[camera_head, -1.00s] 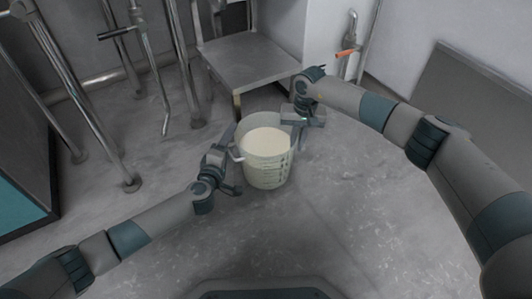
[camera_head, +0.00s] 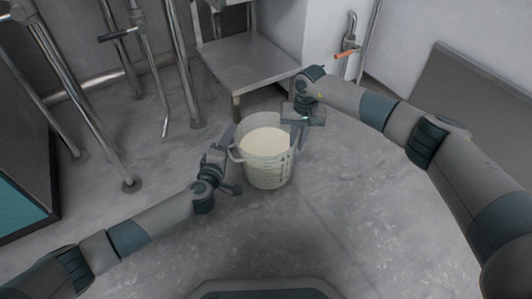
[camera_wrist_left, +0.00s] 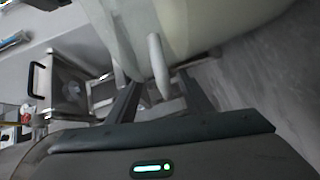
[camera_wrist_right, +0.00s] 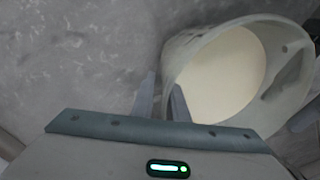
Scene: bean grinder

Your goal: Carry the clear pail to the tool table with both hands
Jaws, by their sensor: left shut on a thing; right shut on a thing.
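The clear pail (camera_head: 268,174) is a translucent bucket with dark markings, filled with something cream-coloured. It is in the middle of the head view, between my two grippers. My left gripper (camera_head: 234,153) is shut on the pail's left side, where a pale handle piece (camera_wrist_left: 158,68) sits between the fingers (camera_wrist_left: 160,100) in the left wrist view. My right gripper (camera_head: 300,128) is shut on the pail's far right rim. In the right wrist view its fingers (camera_wrist_right: 162,98) straddle the pail's wall (camera_wrist_right: 180,60). I cannot tell which surface is the tool table.
A low metal table (camera_head: 255,62) stands just behind the pail. Metal pipes (camera_head: 182,65) rise at the back left, and a dark cabinet with a teal panel (camera_head: 22,190) is at the left edge. A grey panel (camera_head: 480,100) is at the right. The floor (camera_head: 340,235) in front is clear.

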